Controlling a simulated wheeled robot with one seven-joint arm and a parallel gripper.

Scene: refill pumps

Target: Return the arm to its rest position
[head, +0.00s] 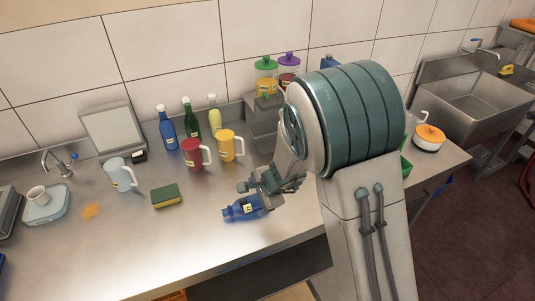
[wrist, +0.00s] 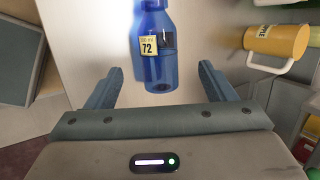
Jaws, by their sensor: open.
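My gripper (wrist: 161,92) is open, with its two fingers spread apart in the wrist view. A blue bottle (wrist: 158,50) with a yellow label reading 72 shows beyond and between the fingers, and neither finger appears to touch it. In the head view my gripper (head: 264,184) hangs just above this blue bottle (head: 241,208), which lies on its side on the steel counter (head: 200,250). My large arm links hide part of the counter at the right.
A green and yellow sponge (head: 166,196), white pitcher (head: 121,175), red pitcher (head: 193,154) and yellow pitcher (head: 229,147) stand left of my arm. Upright bottles (head: 188,118) line the wall. Jars (head: 266,77) stand on a grey stand behind. The front counter is clear.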

